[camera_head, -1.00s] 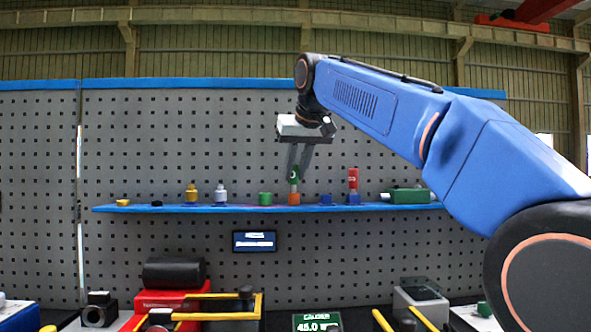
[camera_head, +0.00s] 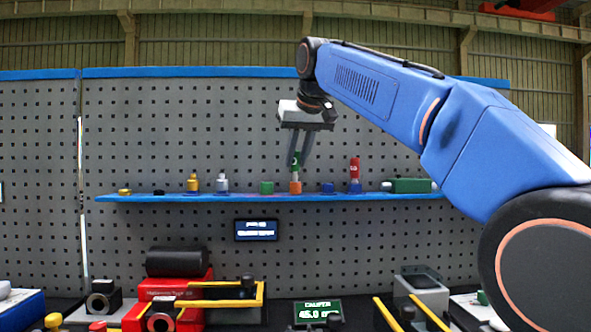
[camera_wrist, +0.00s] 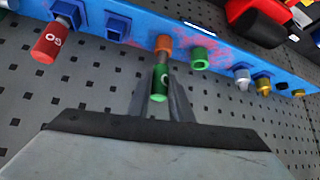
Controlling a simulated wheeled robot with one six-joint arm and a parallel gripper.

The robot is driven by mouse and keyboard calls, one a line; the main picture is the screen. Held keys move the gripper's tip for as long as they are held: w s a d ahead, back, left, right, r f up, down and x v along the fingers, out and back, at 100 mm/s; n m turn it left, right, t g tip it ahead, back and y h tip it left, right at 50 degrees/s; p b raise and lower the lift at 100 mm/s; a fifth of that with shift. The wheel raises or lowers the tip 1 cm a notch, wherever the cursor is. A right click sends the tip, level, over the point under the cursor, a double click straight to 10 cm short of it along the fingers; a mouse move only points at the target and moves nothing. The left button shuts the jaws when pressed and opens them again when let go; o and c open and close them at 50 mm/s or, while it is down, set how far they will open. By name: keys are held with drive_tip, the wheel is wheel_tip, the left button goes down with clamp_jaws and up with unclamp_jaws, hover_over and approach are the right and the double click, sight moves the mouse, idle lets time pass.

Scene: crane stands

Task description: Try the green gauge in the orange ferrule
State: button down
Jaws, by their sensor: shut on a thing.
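The green gauge (camera_head: 296,158) is upright between the fingers of my gripper (camera_head: 299,160), which is shut on its handle. It also shows in the wrist view (camera_wrist: 160,84), with its grey pin pointing at the orange ferrule (camera_wrist: 162,43). The orange ferrule (camera_head: 295,187) stands on the blue shelf (camera_head: 225,197) directly below the gauge. The pin shows between the green handle and the ferrule, and its tip meets the ferrule's top in the picture. I cannot tell whether the tip is inside the bore.
A green ring (camera_head: 266,187) stands close to the left of the ferrule. A blue block (camera_head: 327,188) and a red gauge (camera_head: 354,168) in a blue holder stand to the right. Silver (camera_head: 222,183) and yellow (camera_head: 192,182) pieces stand farther left.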

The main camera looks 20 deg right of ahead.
drive_tip(key=shift+r, duration=2.75)
